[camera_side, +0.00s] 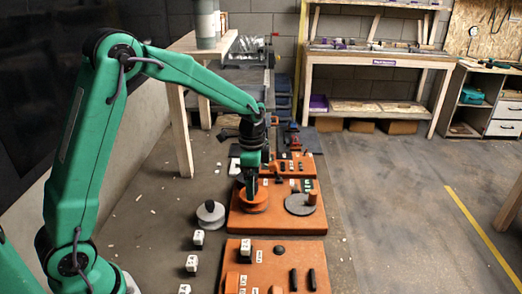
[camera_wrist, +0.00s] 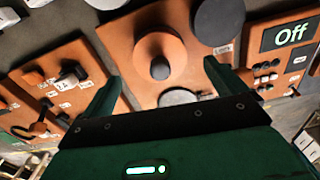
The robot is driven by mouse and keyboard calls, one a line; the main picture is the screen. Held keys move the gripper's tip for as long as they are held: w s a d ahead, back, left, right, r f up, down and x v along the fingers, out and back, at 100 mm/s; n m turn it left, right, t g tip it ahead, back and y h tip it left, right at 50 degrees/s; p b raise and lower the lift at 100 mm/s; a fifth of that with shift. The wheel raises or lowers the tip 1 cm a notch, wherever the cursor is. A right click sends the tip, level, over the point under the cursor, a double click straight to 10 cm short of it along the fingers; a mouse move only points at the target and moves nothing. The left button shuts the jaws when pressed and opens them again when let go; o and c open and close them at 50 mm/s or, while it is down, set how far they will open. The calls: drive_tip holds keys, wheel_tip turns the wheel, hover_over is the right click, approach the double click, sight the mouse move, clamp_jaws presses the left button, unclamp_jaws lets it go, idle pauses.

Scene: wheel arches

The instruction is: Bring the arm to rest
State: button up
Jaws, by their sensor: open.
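My green arm reaches from the left over the row of orange boards in the side view. My gripper (camera_side: 251,190) points down, just above or at an orange round disc on the middle orange board (camera_side: 290,224); whether it touches cannot be told there. In the wrist view my gripper (camera_wrist: 160,82) has its two green fingers spread wide, with nothing held between them. The fingertips look apart from the disc.
A grey disc (camera_side: 299,205) lies right of my gripper. A white-and-grey spool (camera_side: 210,214) and white labelled blocks (camera_side: 198,238) stand on the floor at left. A nearer orange board (camera_side: 260,276) carries black pegs (camera_side: 293,279). The floor at right is free.

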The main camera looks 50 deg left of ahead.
drive_tip(key=shift+r, duration=1.2)
drive_tip(key=shift+r, duration=0.1)
drive_tip(key=shift+s+r, duration=0.35)
drive_tip(key=shift+r, duration=0.1)
drive_tip(key=s+d+r+n+t, duration=0.15)
drive_tip(key=s+r+n, duration=0.25)
drive_tip(key=s+r, duration=0.5)
drive_tip(key=s+r+n+t, duration=0.2)
drive_tip(key=s+n+t, duration=0.2)
drive_tip(key=s, duration=0.9)
drive_tip(key=shift+s+d+r+n, duration=0.15)
drive_tip(key=shift+s+d+n, duration=0.2)
drive_tip(key=shift+n, duration=0.65)
